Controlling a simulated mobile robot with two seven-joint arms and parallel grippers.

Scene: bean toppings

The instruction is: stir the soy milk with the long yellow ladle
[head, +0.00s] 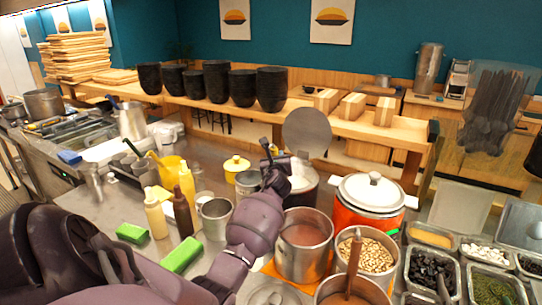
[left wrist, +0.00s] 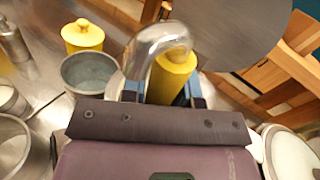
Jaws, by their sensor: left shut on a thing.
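My left gripper (head: 272,158) reaches over the counter to the rim of a dark pot (head: 305,200) with pale contents, likely the soy milk. A round grey lid (head: 307,132) stands raised behind that pot. In the left wrist view, my left gripper (left wrist: 165,98) is shut on the yellow handle of the ladle (left wrist: 170,78), whose bent metal top curves over toward the camera. The ladle's lower end is hidden, so I cannot tell how deep it sits. My right gripper is not in view.
A steel pot of brown liquid (head: 303,262) and a pot of beans (head: 366,252) stand in front. An orange pot with a white lid (head: 373,190) is at right. A steel cup (head: 215,218), a yellow-lidded jar (head: 237,168) and bottles (head: 183,215) stand left.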

